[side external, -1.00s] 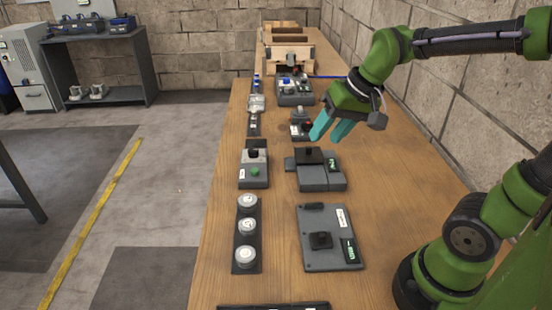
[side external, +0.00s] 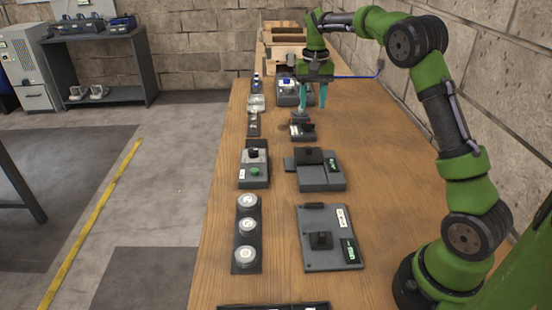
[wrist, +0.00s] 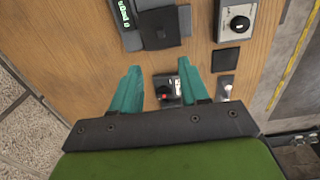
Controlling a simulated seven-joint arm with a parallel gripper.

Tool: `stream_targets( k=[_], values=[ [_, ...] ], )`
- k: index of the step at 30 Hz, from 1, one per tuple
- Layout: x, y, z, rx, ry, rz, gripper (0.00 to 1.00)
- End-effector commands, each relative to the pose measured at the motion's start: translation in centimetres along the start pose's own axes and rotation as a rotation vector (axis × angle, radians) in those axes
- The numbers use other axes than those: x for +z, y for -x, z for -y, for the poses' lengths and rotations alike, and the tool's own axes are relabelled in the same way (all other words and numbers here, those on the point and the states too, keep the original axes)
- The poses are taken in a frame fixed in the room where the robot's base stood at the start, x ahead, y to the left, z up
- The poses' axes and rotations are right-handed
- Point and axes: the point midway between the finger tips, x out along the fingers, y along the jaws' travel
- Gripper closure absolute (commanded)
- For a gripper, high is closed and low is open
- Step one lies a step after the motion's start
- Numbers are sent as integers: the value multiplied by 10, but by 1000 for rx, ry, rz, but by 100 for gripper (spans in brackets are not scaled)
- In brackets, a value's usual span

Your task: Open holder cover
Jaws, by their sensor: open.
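My gripper (side external: 312,100) is open, with its teal fingers pointing down over the far half of the bench. In the wrist view my gripper (wrist: 160,70) shows its two fingers wide apart with nothing between them in grip. A small grey device (side external: 302,131) with a dark top part lies just below and in front of the fingers. I cannot tell which part is the holder cover.
A grey unit with a black block (side external: 318,172) and a flat grey panel (side external: 328,238) lie nearer on the wooden bench (side external: 400,190). A button box (side external: 253,170) and a strip of round gauges (side external: 246,232) line the left edge. A blue-topped device (side external: 284,94) stands behind.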

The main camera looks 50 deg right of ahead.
Motion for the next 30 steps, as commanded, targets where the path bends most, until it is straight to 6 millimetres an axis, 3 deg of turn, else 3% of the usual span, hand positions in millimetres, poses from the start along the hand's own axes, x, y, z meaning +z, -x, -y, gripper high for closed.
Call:
stream_targets(
  k=[12, 18, 24, 30],
  values=[
    [1, -92, 0, 1, -1, 5, 55],
    [1, -128, 1, -1, 0, 2, 55],
    [0, -147, 1, -2, -1, 0, 55],
    [0, -151, 1, -2, -1, -1, 55]
  ],
)
